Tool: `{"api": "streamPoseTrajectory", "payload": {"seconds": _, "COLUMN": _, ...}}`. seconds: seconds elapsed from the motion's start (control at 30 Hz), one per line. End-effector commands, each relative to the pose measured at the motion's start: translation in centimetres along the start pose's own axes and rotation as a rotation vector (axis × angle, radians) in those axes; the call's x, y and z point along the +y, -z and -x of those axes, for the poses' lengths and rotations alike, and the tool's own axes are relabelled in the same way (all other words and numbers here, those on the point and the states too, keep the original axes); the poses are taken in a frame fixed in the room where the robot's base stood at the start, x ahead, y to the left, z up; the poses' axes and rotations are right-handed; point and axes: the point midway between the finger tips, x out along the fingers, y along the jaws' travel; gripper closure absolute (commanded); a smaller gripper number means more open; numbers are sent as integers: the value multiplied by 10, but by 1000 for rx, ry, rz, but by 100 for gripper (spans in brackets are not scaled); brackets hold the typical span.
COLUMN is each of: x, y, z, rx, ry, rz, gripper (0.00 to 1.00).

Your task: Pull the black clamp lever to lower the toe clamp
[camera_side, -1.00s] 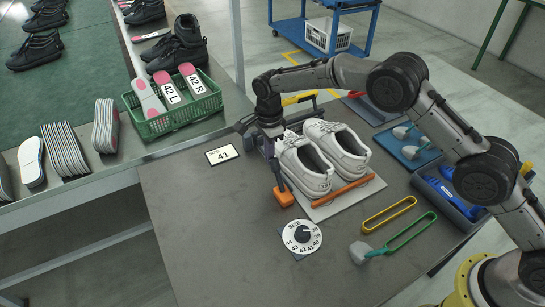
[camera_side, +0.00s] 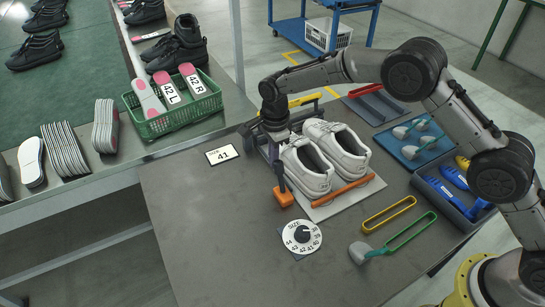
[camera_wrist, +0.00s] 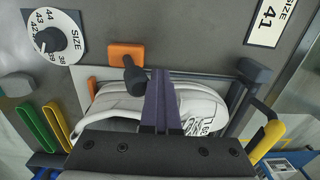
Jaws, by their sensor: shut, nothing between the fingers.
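The black clamp lever (camera_wrist: 135,78) stands up from an orange block (camera_wrist: 127,55) in the wrist view. The orange block also shows in the side view (camera_side: 283,197), at the near left end of the shoes. My gripper (camera_wrist: 160,78) is shut and empty, its purple fingers just right of the lever's knob; I cannot tell whether they touch it. In the side view my gripper (camera_side: 279,163) points down above the block. A dark frame with a yellow bar (camera_side: 305,99) stands behind the white shoes (camera_side: 340,142); it is partly hidden by my arm.
The shoes sit on a light plate (camera_side: 322,210) with an orange bar. A size dial (camera_side: 301,238), yellow and green loop-handled tools, and a size 41 card (camera_side: 222,154) lie nearby. A green basket (camera_side: 177,119) stands at left. The table's near left is clear.

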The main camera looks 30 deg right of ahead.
Motion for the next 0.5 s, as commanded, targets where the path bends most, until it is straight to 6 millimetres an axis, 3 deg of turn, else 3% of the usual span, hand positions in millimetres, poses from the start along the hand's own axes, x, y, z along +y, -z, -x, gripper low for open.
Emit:
{"api": "streamPoseTrajectory", "payload": {"seconds": 0.03, "x": 14, "y": 0, "z": -17, "rx": 11, "ry": -47, "rz": 1, "gripper": 100}}
{"api": "streamPoseTrajectory", "payload": {"seconds": 0.5, "x": 6, "y": -1, "z": -18, "rx": 11, "ry": -48, "rz": 2, "gripper": 100}}
